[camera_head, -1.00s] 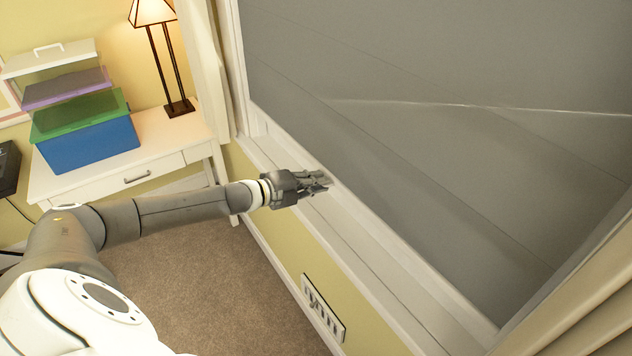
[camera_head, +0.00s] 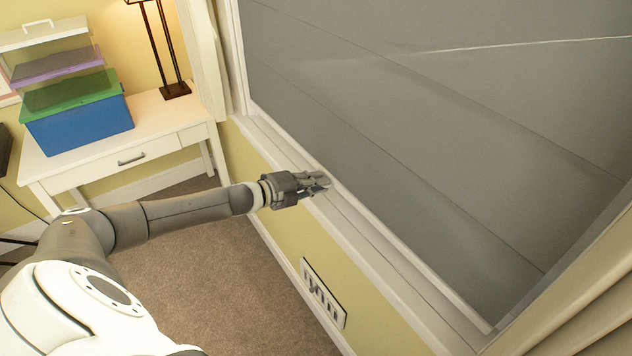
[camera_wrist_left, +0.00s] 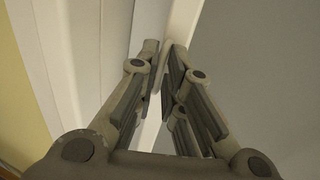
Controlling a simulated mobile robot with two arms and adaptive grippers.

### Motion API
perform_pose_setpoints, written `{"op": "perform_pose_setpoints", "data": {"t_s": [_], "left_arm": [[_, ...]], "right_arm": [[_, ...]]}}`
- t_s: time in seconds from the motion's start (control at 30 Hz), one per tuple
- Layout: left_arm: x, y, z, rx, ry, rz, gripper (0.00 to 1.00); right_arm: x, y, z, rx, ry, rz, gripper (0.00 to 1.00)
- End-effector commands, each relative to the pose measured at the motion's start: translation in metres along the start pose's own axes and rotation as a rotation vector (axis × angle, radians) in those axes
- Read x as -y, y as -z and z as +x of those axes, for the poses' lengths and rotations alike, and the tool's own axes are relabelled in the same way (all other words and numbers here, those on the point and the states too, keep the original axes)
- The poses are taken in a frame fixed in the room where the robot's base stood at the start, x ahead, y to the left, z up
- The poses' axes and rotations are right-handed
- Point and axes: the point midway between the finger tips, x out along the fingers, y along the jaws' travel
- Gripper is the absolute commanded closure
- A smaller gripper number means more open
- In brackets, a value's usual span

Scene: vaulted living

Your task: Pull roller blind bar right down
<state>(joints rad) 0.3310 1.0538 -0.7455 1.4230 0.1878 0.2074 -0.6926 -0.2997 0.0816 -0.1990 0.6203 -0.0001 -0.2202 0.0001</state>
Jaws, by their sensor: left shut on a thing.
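The roller blind (camera_head: 400,110) is a large grey sheet over the window at the right of the head view. Its white bar (camera_head: 415,258) runs along the lower edge, just above the window sill (camera_head: 372,252). My left gripper (camera_head: 325,181) is at the bar, left of its middle. In the left wrist view the white bar (camera_wrist_left: 180,35) passes between the fingertips (camera_wrist_left: 163,58), which are shut on it. Grey blind cloth (camera_wrist_left: 265,70) lies to the right of the bar there. My right gripper is not in view.
A white desk (camera_head: 150,125) stands at the left with a blue box (camera_head: 80,128) with a green lid and a lamp (camera_head: 170,50). A framed wall plate (camera_head: 323,293) sits below the sill. Curtains (camera_head: 580,300) hang at the right. Carpet (camera_head: 220,270) is clear.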

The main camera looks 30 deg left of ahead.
Motion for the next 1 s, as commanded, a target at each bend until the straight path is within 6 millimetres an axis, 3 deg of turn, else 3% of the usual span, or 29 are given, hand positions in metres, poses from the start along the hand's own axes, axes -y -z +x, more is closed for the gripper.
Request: {"op": "perform_pose_setpoints", "data": {"t_s": [0.03,0.17,0.57,1.0], "left_arm": [[-0.001,0.0,0.0,0.001,-0.001,-0.006,0.88],[0.0,0.0,0.0,0.001,-0.001,-0.004,0.73],[0.0,0.0,-0.004,0.0,0.0,-0.001,0.73],[-0.001,0.0,-0.05,0.0,-0.004,-0.002,0.73]], "right_arm": [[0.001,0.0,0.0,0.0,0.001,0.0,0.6],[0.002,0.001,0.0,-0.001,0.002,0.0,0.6],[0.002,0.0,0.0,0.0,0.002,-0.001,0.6],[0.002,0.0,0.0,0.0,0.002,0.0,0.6]]}}
